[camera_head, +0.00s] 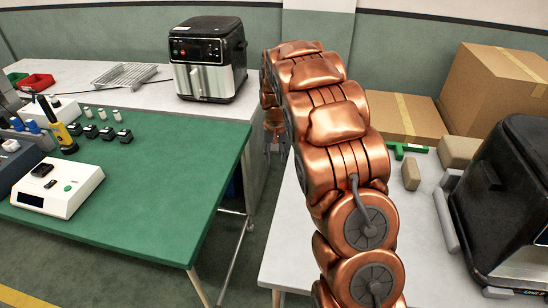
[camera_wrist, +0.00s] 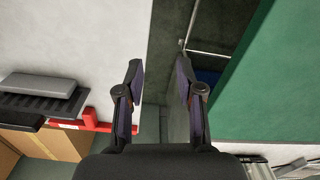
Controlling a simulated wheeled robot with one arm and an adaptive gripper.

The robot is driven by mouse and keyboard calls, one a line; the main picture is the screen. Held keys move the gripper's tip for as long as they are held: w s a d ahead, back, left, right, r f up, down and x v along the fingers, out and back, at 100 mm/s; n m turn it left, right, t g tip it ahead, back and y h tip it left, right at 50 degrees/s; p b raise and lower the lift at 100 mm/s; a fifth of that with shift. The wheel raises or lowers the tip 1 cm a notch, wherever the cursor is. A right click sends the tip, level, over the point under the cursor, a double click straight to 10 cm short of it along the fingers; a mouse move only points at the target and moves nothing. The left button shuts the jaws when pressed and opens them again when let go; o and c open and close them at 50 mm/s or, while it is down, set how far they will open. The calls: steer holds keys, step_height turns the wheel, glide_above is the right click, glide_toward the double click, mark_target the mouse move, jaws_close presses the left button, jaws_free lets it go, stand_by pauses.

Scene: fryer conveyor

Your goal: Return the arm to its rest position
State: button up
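My copper arm (camera_head: 335,125) stretches out over the gap between the green-topped table and the white table on the right. My gripper (camera_head: 276,146) is at its far end, mostly hidden behind the arm in the head view. In the wrist view my gripper (camera_wrist: 160,72) is open, with its two fingers well apart. Nothing is between the fingers; the floor and table edges show beyond them.
The green table (camera_head: 160,180) is on the left, with a white device (camera_head: 60,190) on it. A black air fryer (camera_head: 208,60) stands behind.

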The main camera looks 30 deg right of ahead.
steer(key=s+a+r+n, duration=0.1)
steer(key=s+a+r, duration=0.2)
steer(key=s, duration=0.4)
steer(key=s+a+r+n, duration=0.1)
steer(key=s+a+r, duration=0.25)
steer(key=s, duration=0.25)
steer(key=s+a+r, duration=0.2)
steer(key=s+r, duration=0.1)
steer(key=s, duration=0.4)
steer(key=s+a+n+g, duration=0.1)
steer(key=s+a, duration=0.1)
steer(key=s, duration=0.8)
steer(key=s+a+n, duration=0.2)
steer(key=s+a, duration=0.1)
steer(key=s, duration=0.8)
steer(key=shift+g, duration=0.4)
